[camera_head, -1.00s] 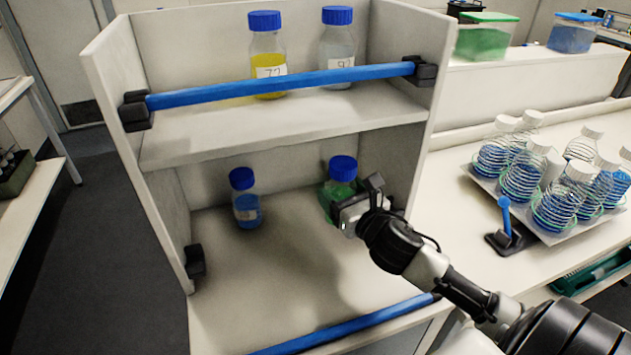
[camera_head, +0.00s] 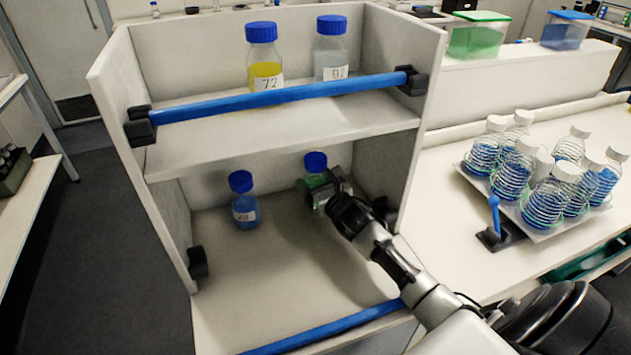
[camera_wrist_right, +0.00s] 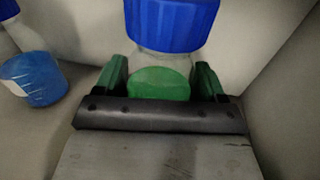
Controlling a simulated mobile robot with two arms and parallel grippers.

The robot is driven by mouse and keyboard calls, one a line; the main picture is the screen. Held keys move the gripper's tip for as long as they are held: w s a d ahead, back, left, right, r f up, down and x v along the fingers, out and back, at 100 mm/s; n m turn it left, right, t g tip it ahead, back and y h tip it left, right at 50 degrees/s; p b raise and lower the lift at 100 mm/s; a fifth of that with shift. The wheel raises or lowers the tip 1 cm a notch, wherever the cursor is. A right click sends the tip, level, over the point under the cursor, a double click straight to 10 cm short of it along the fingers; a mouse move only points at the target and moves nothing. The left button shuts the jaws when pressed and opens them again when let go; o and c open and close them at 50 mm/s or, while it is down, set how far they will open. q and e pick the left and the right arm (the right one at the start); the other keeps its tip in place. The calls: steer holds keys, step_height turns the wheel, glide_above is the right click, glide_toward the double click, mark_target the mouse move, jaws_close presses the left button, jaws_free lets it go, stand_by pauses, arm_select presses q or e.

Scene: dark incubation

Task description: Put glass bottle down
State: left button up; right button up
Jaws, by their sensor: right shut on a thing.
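My left gripper is not in view.
A blue-liquid bottle (camera_head: 244,205) stands left in the same compartment. Bottles of yellow (camera_head: 265,75) and clear liquid (camera_head: 331,62) stand above, behind a blue bar (camera_head: 280,97). A lowered blue bar (camera_head: 325,328) crosses the lower front. The compartment's front floor is clear.

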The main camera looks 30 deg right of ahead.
steer(key=shift+w+f, duration=0.15)
steer(key=shift+w, duration=0.05)
steer(key=shift+w+f+p, duration=0.1)
steer(key=shift+f+p, duration=0.1)
steer(key=shift+p, duration=0.1)
steer(key=shift+f, duration=0.2)
steer(key=o, duration=1.2)
steer(key=shift+c, duration=0.2)
